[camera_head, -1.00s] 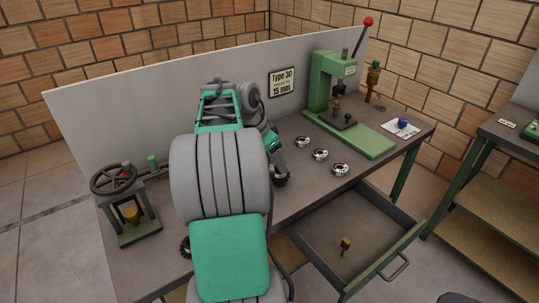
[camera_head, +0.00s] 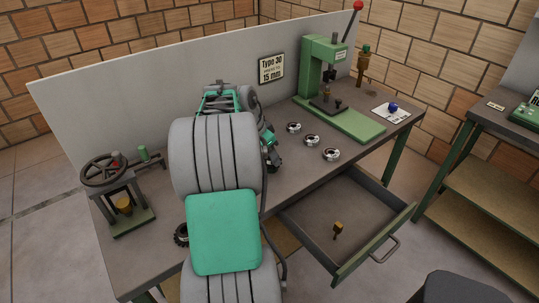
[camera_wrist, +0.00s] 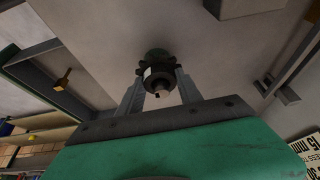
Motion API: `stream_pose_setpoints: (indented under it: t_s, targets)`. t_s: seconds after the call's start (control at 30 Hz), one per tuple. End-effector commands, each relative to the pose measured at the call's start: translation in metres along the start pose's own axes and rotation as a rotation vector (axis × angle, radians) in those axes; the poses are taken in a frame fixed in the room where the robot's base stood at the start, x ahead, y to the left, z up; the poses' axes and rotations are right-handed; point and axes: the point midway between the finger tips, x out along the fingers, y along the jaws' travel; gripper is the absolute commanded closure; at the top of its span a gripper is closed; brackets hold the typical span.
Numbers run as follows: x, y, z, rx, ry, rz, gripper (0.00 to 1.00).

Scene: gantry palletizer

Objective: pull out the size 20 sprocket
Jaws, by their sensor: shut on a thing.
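My gripper (camera_wrist: 157,86) is shut on a dark sprocket (camera_wrist: 154,66) in the wrist view. The sprocket has a toothed rim and a round hub with a short pin end facing the camera; the fingers are on either side of the hub. I cannot read its size. In the head view my gripper (camera_head: 271,152) is small and partly hidden by my arm, close over the bench beside the rings. Another dark toothed wheel (camera_head: 181,235) lies at the bench's front left, partly hidden by my arm.
The bench (camera_head: 345,172) holds several things: a handwheel press (camera_head: 124,201) at left, three metal rings (camera_head: 312,140), and a green lever press (camera_head: 322,75). An open drawer (camera_head: 318,238) with a small brass-coloured piece (camera_head: 338,230) juts out in front. A back panel (camera_head: 110,110) stands behind.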

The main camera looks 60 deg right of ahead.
Motion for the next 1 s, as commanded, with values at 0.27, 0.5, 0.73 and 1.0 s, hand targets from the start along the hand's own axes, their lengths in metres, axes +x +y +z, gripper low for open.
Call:
stream_pose_setpoints:
  t_s: [0.27, 0.5, 0.73, 1.0]
  targets:
    - [0.0, 0.0, 0.0, 0.0, 0.0, 0.0, 0.87]
    - [0.0, 0.0, 0.0, 0.0, 0.0, 0.0, 1.0]
    - [-0.006, 0.0, -0.003, 0.001, 0.001, -0.002, 1.0]
    - [-0.018, -0.001, -0.008, 0.001, 0.001, -0.002, 1.0]
